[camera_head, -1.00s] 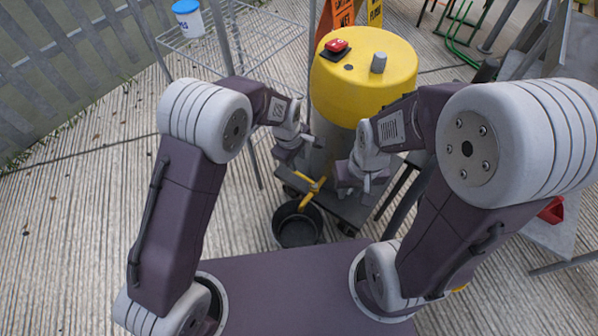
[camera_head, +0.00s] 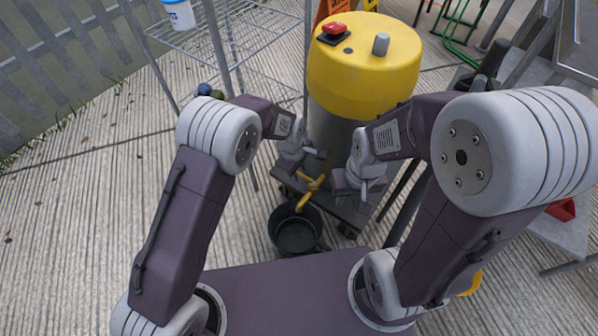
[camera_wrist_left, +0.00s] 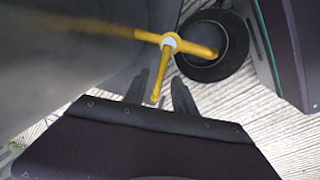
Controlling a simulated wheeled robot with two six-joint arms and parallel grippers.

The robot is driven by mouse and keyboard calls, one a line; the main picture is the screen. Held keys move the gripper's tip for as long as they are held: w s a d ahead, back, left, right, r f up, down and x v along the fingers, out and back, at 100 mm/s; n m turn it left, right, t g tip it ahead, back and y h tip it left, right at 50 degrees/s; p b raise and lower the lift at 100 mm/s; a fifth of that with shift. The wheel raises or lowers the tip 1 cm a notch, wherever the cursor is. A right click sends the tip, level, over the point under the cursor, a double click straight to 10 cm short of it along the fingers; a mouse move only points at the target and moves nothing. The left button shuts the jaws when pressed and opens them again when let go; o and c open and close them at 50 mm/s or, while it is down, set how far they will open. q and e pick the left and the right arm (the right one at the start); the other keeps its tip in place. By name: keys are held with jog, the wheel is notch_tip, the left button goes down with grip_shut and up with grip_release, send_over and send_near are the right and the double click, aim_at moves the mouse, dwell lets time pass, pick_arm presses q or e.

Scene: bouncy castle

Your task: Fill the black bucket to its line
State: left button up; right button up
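The black bucket (camera_head: 296,231) stands on the ground below the yellow tap (camera_head: 312,188), its dark inside visible; I cannot make out its line or any liquid. The tap comes off the large drum with a yellow top (camera_head: 362,70). In the left wrist view, the tap (camera_wrist_left: 195,49) reaches over the bucket (camera_wrist_left: 235,55). Its yellow lever (camera_wrist_left: 156,82) points between the fingers of my left gripper (camera_wrist_left: 160,93), which are apart. In the head view my left gripper (camera_head: 317,154) is small, left of the drum's front. My right gripper (camera_head: 364,187) is right of the tap; its fingers are unclear.
A wire rack (camera_head: 235,38) with a white tub (camera_head: 180,14) stands at the back left. A red button (camera_head: 334,30) sits on the drum top. Metal frames and a red bin (camera_head: 562,209) are at the right. The ground at the left is clear.

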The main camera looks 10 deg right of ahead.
pick_arm(q)
grip_shut()
dwell(1.3)
